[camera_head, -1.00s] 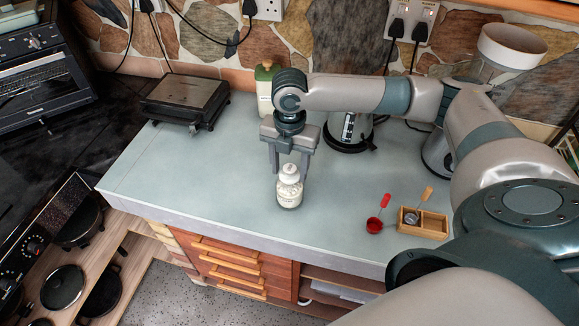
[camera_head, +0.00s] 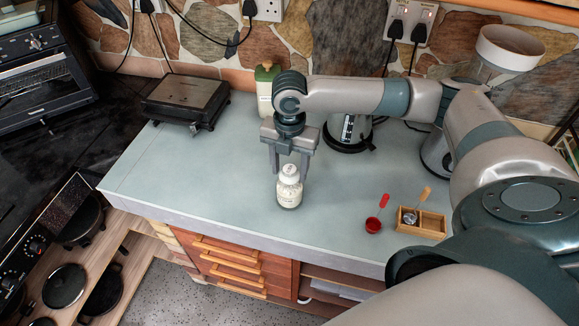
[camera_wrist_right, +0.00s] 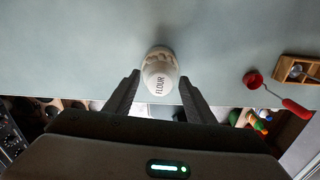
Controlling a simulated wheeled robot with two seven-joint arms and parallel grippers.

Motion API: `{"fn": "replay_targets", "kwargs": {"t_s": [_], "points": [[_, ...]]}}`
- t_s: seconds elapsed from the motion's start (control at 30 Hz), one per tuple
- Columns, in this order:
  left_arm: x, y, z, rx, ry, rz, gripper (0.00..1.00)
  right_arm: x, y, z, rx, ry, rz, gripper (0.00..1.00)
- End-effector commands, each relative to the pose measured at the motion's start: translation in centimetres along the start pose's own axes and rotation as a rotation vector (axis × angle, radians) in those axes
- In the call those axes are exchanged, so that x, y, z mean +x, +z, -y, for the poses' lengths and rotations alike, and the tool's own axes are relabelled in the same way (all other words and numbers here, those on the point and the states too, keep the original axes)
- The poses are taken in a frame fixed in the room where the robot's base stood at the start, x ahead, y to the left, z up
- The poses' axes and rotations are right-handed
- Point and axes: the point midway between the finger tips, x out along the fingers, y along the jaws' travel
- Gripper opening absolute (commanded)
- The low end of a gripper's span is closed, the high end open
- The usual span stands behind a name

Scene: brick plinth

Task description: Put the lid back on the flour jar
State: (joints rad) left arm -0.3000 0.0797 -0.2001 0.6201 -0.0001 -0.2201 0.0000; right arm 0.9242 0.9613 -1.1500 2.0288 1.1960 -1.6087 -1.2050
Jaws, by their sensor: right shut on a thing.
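The flour jar (camera_head: 289,194) is a small pale glass jar with a label, upright on the grey-green counter. The white lid (camera_head: 289,171) is at its mouth; I cannot tell whether it is fully seated or a little above the rim. My right gripper (camera_head: 289,167) points down over the jar, its two fingers at either side of the lid, shut on it. In the right wrist view the word FLOUR shows on the pale jar and lid (camera_wrist_right: 160,80) between the fingers; where the lid ends and jar begins is unclear there. My left gripper is not in view.
A red scoop (camera_head: 373,225) and a wooden box (camera_head: 430,224) lie right of the jar. A flat grill (camera_head: 186,100) is at the back left. The counter left of the jar is clear.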

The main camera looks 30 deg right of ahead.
Motion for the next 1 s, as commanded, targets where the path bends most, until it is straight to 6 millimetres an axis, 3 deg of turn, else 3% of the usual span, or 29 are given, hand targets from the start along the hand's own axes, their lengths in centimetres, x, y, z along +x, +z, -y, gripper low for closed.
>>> {"fn": "replay_targets", "kwargs": {"t_s": [0.37, 0.4, 0.47, 0.67, 0.8, 1.0], "points": [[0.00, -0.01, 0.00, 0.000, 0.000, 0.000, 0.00, 0.01, -0.01, -0.01, 0.000, 0.000, 0.000, 0.28], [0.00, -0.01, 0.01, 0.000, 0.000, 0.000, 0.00, 0.01, -0.01, -0.01, 0.000, 0.000, 0.000, 0.55], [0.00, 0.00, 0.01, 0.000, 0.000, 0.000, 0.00, 0.01, -0.01, -0.01, 0.000, 0.000, 0.000, 0.69], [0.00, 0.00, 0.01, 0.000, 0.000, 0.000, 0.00, 0.01, -0.01, 0.00, 0.000, 0.000, 0.000, 0.72], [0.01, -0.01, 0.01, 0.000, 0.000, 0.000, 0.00, 0.02, -0.01, 0.00, 0.000, 0.000, 0.000, 0.90], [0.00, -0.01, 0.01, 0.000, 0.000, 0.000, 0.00, 0.02, -0.01, 0.00, 0.000, 0.000, 0.000, 0.90]]}}
